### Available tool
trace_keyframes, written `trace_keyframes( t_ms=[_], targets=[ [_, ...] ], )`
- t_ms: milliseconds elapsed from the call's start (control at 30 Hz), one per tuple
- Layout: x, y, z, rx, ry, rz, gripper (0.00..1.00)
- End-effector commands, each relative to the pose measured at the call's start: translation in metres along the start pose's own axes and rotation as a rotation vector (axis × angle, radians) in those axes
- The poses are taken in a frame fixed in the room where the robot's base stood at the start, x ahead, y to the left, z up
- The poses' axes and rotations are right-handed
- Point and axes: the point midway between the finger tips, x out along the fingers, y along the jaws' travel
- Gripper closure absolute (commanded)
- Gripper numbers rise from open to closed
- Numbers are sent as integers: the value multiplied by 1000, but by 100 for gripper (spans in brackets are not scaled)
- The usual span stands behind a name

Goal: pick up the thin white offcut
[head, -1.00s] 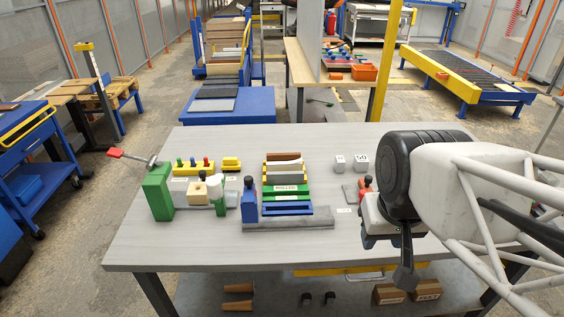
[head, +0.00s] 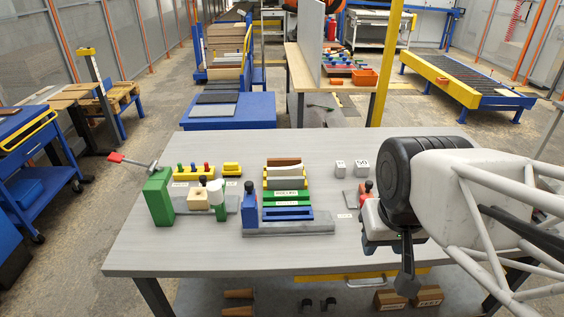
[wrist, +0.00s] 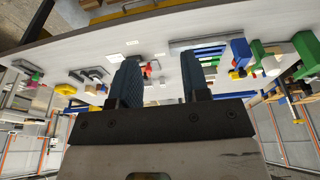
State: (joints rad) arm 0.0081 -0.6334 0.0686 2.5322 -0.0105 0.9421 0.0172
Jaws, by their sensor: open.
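A thin whitish piece (head: 284,170) stands on edge in the slotted rack at the middle of the table, among brown, grey and green boards; it looks like the white offcut, but it is small and I cannot be sure. The rack has a blue front (head: 287,213) and a yellow rear part. My gripper (head: 407,262) hangs over the table's right front, to the right of the rack and apart from it. In the wrist view my gripper (wrist: 160,62) shows two separated blue-grey fingers with nothing held between them. The white piece is not clear there.
A green block (head: 158,197) with a red-handled clamp stands at the table's left. A blue post (head: 249,207) stands beside the rack. Two small white cubes (head: 350,168) sit at the back, and a red-topped item (head: 367,192) lies near my gripper. The front middle table is bare.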

Motion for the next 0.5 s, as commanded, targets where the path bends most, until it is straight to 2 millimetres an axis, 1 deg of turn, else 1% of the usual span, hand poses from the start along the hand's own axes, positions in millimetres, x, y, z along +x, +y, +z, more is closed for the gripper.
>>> trace_keyframes(
  t_ms=[67,333,500],
  targets=[
    [0,0,0,0,0,0,51],
    [0,0,0,1,0,0,51],
    [-1,-1,-8,19,-3,-1,51]
  ],
)
